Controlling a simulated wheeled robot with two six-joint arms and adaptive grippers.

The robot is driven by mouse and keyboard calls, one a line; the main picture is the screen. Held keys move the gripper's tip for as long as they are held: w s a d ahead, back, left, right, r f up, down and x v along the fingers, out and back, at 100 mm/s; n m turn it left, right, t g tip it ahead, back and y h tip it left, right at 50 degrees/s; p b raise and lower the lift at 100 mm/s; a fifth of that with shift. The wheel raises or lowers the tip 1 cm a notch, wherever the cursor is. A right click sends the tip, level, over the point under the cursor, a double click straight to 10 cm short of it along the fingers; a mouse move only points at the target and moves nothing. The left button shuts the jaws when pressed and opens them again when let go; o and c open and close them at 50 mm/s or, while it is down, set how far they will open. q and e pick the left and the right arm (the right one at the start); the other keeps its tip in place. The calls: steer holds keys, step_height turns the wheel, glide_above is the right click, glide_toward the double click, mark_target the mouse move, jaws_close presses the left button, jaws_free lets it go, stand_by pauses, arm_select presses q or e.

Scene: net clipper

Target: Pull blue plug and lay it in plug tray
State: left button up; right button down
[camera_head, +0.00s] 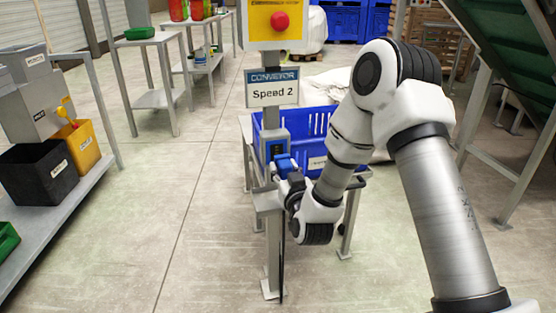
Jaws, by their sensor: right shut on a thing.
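My right gripper (291,178) reaches in from the right and is shut on the plug. I cannot tell whether the plug is still seated in a socket. No plug tray can be identified for sure; a blue crate (318,122) stands right behind the post. My left gripper is not in view.
The post carries a "CONVEYOR Speed 2" sign (272,88) and a yellow box with a red button (280,22). At left a shelf holds a black bin (38,172) and a yellow bin (80,147). A green tray (139,32) sits on a far table. Open floor lies between.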

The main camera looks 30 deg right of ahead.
steer(key=b, duration=0.6)
glide_above(279, 204)
steer(key=v, duration=0.5)
steer(key=shift+f, duration=4.7)
steer(key=shift+r, duration=0.1)
steer(key=shift+w+d, duration=0.1)
steer(key=shift+w+d, duration=0.15)
steer(key=shift+w, duration=0.45)
steer(key=shift+x, duration=1.8)
steer(key=shift+f+b, duration=0.65)
steer(key=shift+f, duration=0.85)
